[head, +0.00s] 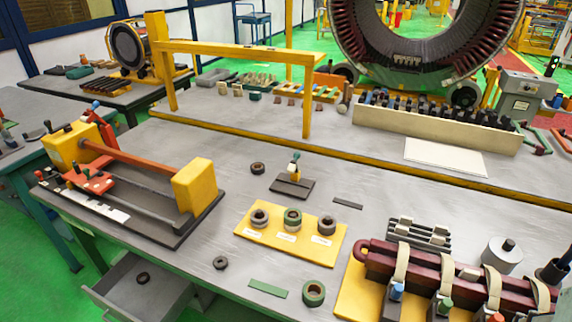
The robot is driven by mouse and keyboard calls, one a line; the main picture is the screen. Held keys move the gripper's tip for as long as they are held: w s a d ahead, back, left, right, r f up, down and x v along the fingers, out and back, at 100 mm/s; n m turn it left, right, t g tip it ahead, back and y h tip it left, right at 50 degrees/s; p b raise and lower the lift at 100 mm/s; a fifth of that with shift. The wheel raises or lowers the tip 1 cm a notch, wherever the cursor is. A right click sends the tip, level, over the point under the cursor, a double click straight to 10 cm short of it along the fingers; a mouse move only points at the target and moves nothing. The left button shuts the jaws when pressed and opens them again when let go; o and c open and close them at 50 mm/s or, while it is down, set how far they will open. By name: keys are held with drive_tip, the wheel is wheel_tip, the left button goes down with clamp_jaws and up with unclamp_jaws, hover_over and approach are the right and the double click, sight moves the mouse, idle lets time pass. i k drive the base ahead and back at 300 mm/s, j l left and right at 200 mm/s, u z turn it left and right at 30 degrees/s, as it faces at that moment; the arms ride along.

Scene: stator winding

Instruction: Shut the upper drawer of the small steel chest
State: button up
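One open grey steel drawer (168,290) shows at the lower left of the head view, sticking out from under the front edge of the workbench. A small dark ring (143,278) lies in it. The drawer's near part is cut off by the bottom of the picture. The rest of the steel chest is mostly hidden under the bench and below the frame, so I cannot see its other drawers. My gripper is not in view.
The grey workbench top (215,245) overhangs the drawer's back. A clamp fixture with yellow blocks (195,188) stands on the bench above it. A teal-framed table (40,180) is to the left. Green floor (40,285) lies clear left of the drawer.

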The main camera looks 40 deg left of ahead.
sight(167, 294)
drive_tip(key=k+j+u, duration=0.1)
drive_tip(key=u, duration=2.85)
drive_tip(key=i+j, duration=0.15)
drive_tip(key=i, duration=0.3)
drive_tip(key=i+j+z, duration=0.1)
drive_tip(key=i, duration=0.35)
drive_tip(key=i+j, duration=0.25)
drive_tip(key=i, duration=0.2)
drive_tip(key=i+j+z, duration=0.1)
drive_tip(key=i, duration=0.35)
drive_tip(key=j, duration=0.1)
